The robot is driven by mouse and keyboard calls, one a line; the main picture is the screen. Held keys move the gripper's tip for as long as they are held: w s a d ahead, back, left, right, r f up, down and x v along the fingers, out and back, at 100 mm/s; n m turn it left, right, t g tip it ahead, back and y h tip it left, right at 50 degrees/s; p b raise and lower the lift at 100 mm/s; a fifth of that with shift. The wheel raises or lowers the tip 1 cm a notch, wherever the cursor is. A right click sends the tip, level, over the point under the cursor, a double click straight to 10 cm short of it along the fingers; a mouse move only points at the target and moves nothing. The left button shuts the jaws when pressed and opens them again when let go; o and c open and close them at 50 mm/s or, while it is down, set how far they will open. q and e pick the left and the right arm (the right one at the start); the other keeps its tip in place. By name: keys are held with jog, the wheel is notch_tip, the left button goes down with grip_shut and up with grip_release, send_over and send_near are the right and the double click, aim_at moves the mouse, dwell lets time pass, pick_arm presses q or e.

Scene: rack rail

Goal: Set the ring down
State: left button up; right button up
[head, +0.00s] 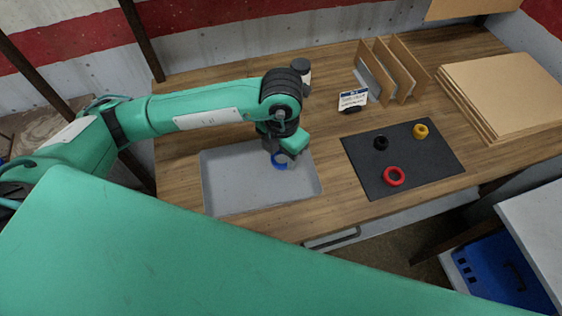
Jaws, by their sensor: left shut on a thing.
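A blue ring (279,161) is held at the fingertips of my left gripper (284,158), over the grey tray (228,190). The gripper points down and is shut on the ring. The gripper partly hides the ring, and I cannot tell whether the ring touches the tray floor. A red ring (393,176), a black ring (381,143) and a yellow ring (421,131) lie on the dark mat (430,168) to the right. My right gripper is not in view.
A small sign (353,98) stands behind the mat. A rack with upright brown panels (408,66) and a stack of flat boards (505,88) are at the back right. The rest of the tray looks empty. A blue crate (495,270) is at lower right.

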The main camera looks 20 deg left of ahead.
aim_at(282, 173)
pick_arm(q)
notch_tip(282, 173, down, 2)
jog(key=shift+f, duration=0.1)
notch_tip(282, 173, down, 4)
jog(key=shift+r+p, duration=0.1)
jog(key=shift+p, duration=0.35)
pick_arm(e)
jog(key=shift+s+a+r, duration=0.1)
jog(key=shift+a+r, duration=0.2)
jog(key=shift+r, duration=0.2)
pick_arm(q)
jog(key=shift+f+b, duration=0.25)
jog(key=shift+b, duration=0.05)
jog(key=o, duration=1)
jog(key=shift+r, duration=0.1)
jog(key=shift+c, duration=0.2)
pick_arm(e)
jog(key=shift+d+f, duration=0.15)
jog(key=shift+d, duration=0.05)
pick_arm(q)
jog(key=shift+r, duration=0.1)
